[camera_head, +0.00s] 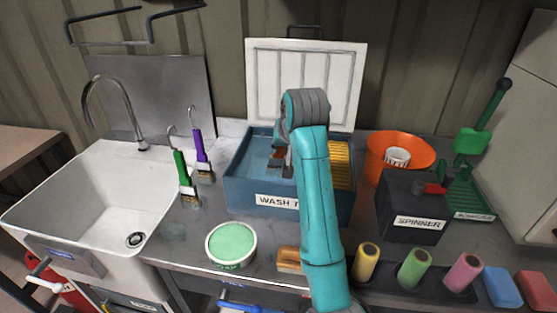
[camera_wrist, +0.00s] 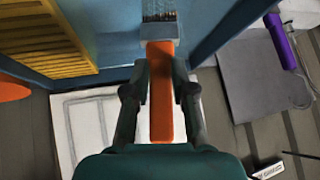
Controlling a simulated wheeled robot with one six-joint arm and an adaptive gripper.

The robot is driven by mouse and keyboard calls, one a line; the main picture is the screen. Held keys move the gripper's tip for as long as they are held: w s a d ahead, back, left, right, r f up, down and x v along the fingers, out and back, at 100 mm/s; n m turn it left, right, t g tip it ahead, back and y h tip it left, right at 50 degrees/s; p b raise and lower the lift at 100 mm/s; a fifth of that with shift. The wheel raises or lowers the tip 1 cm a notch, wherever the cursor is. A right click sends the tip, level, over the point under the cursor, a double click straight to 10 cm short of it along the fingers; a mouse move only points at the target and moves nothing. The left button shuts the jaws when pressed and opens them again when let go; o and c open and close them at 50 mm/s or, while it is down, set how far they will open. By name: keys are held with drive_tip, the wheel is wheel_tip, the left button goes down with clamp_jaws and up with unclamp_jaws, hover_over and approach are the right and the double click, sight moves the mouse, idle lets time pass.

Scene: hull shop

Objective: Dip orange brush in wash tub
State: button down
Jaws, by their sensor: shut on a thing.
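The orange brush (camera_wrist: 162,95) is held by its handle between the two fingers of my gripper (camera_wrist: 160,75). Its metal ferrule and dark bristles point to the top edge of the wrist view. The blue wash tub (camera_head: 262,202) stands on the bench with its white lid (camera_head: 345,85) raised behind it. In the head view my gripper (camera_head: 283,157) is over the left part of the tub, beside the yellow ribbed screen (camera_head: 341,165). Blue tub walls surround the bristles in the wrist view. I cannot tell whether the bristles touch liquid.
A green brush (camera_head: 181,165) and a purple brush (camera_head: 199,145) stand left of the tub, near the sink (camera_head: 60,190). To the right are an orange bucket (camera_head: 385,145) and the spinner box (camera_head: 400,200). A green-topped can (camera_head: 231,243) and several rollers (camera_head: 414,268) sit in front.

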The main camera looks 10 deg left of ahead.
wheel_tip(320, 180, up, 11)
idle(1.3)
idle(1.0)
